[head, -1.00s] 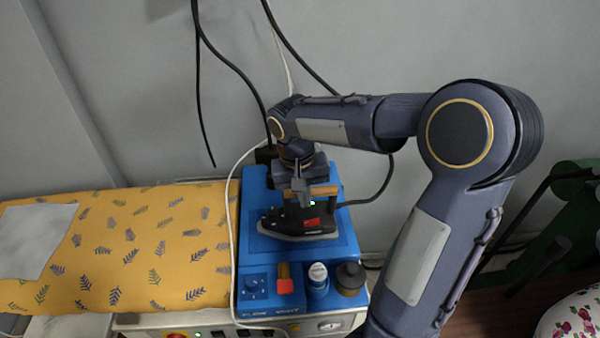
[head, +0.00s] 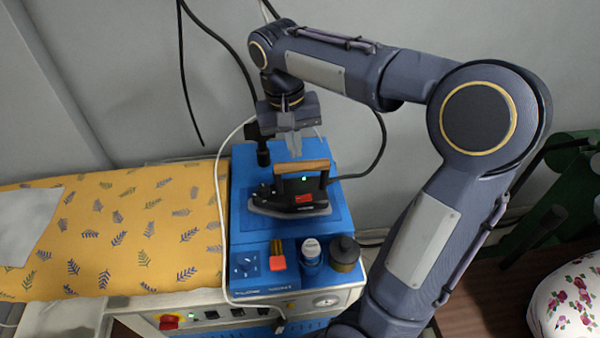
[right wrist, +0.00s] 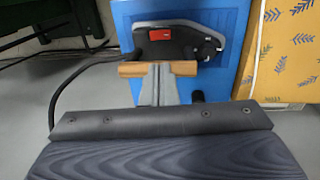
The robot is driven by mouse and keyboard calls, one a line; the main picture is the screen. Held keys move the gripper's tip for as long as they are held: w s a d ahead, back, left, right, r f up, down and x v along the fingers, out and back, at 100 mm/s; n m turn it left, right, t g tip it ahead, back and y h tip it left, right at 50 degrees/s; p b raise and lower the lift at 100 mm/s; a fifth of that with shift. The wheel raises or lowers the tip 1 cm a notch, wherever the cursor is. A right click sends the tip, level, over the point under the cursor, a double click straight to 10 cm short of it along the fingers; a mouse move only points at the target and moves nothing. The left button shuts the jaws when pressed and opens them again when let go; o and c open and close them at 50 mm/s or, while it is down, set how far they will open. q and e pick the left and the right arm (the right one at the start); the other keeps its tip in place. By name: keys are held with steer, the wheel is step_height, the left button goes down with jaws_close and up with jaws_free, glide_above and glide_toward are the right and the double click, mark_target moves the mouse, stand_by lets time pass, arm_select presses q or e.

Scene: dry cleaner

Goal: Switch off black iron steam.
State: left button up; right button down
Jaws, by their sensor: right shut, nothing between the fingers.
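The black iron (head: 293,196) with a wooden handle (head: 302,167) rests on the blue steam station (head: 240,217). A small green light (head: 304,179) glows below the handle, and a red label or switch (head: 303,198) shows on its side. The iron also shows in the right wrist view (right wrist: 180,45), with the red part (right wrist: 160,34) facing the camera. My right gripper (head: 295,153) is shut and empty, pointing down just above and behind the handle. In the right wrist view its fingers (right wrist: 157,78) overlap the handle; I cannot tell whether they touch it. My left gripper is not in view.
A yellow leaf-patterned ironing board (head: 130,230) lies left. Black cables and a white hose run around the station. Patterned fabric (head: 570,300) is at lower right.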

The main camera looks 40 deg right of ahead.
mark_target(308, 196)
arm_select(q)
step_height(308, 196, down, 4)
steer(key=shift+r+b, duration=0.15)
steer(key=shift+b, duration=0.95)
arm_select(e)
steer(key=shift+s+d+r, duration=0.1)
steer(key=shift+s+d, duration=0.1)
steer(key=shift+d, duration=0.25)
steer(key=f, duration=0.4)
steer(key=d+f, duration=0.1)
steer(key=f, duration=0.9)
steer(key=shift+s+d+b, duration=0.25)
steer(key=shift+s+b, duration=0.1)
steer(key=shift+s, duration=0.05)
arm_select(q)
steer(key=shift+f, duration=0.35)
